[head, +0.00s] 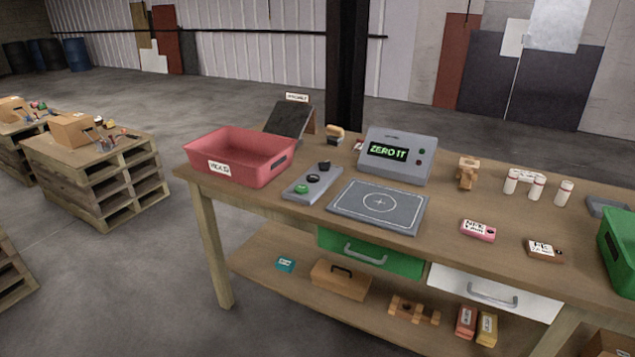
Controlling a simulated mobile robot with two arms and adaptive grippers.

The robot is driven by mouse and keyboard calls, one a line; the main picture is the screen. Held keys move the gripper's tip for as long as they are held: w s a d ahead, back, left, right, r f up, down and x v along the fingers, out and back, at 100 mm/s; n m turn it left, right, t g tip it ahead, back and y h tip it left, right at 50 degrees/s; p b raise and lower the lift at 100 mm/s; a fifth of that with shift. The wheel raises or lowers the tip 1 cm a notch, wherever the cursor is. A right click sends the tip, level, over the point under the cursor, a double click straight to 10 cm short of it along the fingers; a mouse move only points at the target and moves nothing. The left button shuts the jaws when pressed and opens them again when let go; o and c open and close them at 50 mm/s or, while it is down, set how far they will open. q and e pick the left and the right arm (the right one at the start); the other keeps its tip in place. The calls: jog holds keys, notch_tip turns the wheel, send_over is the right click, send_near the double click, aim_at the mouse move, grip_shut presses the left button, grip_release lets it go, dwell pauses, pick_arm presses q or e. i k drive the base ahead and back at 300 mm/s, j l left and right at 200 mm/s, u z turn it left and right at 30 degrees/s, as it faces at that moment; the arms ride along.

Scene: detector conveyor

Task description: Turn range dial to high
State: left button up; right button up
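A narrow grey control panel (322,190) lies on the workbench between the red bin and a flat grey plate. It carries a green button (302,189), a dark round knob (313,178) and another dark knob (324,166) in a row. Which one is the range dial, and where it points, is too small to tell. Behind the plate stands a grey display unit (398,178) with green text that looks like "ZERO IT" and small round controls on its right side. Neither of my grippers is in the head view.
White cylinders, small labelled blocks and a green bin (611,240) are further right. Pallets (95,170) stand on the floor at left.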

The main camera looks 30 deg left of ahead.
aim_at(323, 167)
jog(key=i+j, duration=0.15)
jog(key=j, duration=0.25)
jog(key=i+j+u, duration=0.1)
jog(key=j, duration=0.3)
jog(key=i+j, duration=0.15)
jog(key=j, duration=0.25)
jog(key=u, duration=0.05)
